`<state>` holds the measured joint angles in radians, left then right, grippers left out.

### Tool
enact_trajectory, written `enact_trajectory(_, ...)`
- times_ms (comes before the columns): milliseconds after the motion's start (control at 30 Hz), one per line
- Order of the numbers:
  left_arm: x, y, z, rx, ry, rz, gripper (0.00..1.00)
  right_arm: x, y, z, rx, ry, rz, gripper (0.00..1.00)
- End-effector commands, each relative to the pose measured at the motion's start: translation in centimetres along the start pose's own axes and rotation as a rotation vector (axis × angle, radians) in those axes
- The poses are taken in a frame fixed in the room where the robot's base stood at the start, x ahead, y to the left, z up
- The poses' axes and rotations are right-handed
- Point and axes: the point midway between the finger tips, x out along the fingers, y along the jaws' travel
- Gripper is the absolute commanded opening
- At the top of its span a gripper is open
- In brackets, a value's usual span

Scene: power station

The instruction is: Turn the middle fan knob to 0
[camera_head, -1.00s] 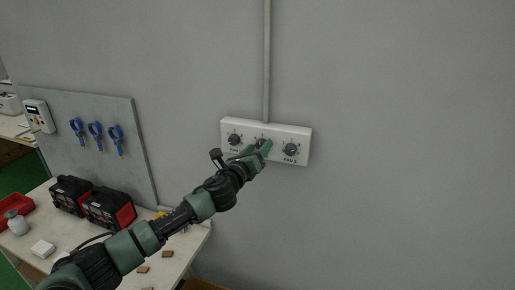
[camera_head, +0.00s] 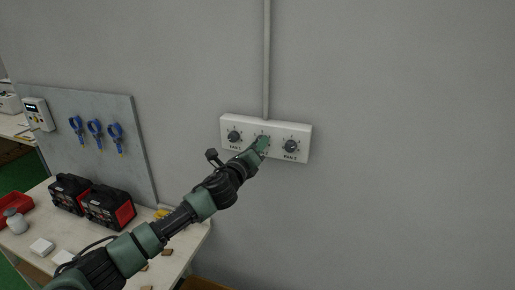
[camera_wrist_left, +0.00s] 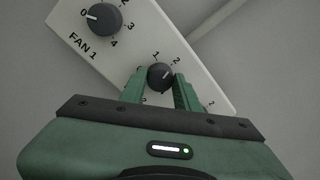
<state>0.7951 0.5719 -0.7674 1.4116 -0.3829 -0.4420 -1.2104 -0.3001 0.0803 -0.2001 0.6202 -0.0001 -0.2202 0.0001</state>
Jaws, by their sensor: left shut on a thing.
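A white panel (camera_head: 230,121) with three dark fan knobs is fixed to the grey wall. My left gripper (camera_head: 261,145) is at the middle of the panel and hides most of the middle knob in the head view. In the left wrist view the middle knob (camera_wrist_left: 160,75) sits between the green fingers of my left gripper (camera_wrist_left: 161,90), which is shut on it. Numbers 1 and 2 show above this knob; its lower marks are partly hidden. I cannot read its setting for certain. My right gripper is not in view.
The FAN 1 knob (camera_head: 234,136) is to the left and the FAN 3 knob (camera_head: 291,146) to the right, both close to the gripper. A conduit (camera_head: 267,60) runs up the wall. A workbench (camera_head: 190,245) with black-red devices (camera_head: 108,207) stands at lower left.

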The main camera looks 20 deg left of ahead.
Motion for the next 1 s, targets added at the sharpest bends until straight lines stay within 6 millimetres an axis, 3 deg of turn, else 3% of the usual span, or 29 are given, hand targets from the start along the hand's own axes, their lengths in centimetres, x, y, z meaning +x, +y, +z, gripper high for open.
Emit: enact_trajectory(1000, 0.0, 0.2, -0.6, -0.967, -0.055, -0.027, 0.00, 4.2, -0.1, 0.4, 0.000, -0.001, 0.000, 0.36)
